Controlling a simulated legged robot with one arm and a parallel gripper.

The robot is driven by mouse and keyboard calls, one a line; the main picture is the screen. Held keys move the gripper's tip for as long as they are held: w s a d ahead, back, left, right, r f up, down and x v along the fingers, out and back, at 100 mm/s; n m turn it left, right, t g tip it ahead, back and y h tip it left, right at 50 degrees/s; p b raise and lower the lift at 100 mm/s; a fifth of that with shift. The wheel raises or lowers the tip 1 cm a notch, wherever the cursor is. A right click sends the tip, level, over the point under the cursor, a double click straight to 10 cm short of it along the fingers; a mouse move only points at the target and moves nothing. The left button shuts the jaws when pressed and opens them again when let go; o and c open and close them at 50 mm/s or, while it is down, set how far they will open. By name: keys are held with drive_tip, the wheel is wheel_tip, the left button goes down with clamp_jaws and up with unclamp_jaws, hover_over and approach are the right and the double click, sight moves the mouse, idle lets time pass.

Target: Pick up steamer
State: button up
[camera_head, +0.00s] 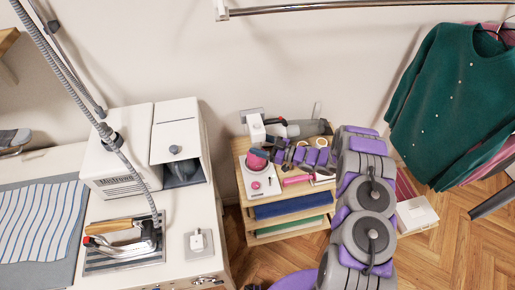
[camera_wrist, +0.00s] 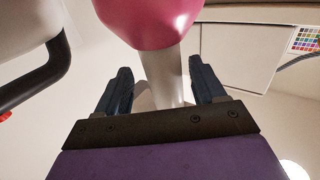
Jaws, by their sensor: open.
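A rounded pink thing with a pale stem (camera_wrist: 158,18), which may be the steamer, fills the top middle of the wrist view. It seems to be the pink thing (camera_head: 257,159) above a small white box on the wooden shelf unit in the head view. My gripper (camera_wrist: 158,82) is open, its two dark fingers apart with the pale stem showing between them. I cannot tell whether they touch it. In the head view my gripper (camera_head: 272,155) is beside the pink thing and partly hides it.
The low wooden shelf unit (camera_head: 243,146) also holds a white bottle-like thing (camera_head: 256,128), a grey thing (camera_head: 305,128) and a pink roll (camera_head: 297,180). An iron (camera_head: 130,246) stands on the white table at left. A green cardigan (camera_head: 440,105) hangs at right.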

drive_tip(key=x, duration=0.4)
drive_tip(key=shift+s, duration=0.25)
drive_tip(key=shift+d, duration=0.35)
drive_tip(key=shift+c, duration=1.3)
drive_tip(key=shift+a, duration=0.15)
clamp_jaws()
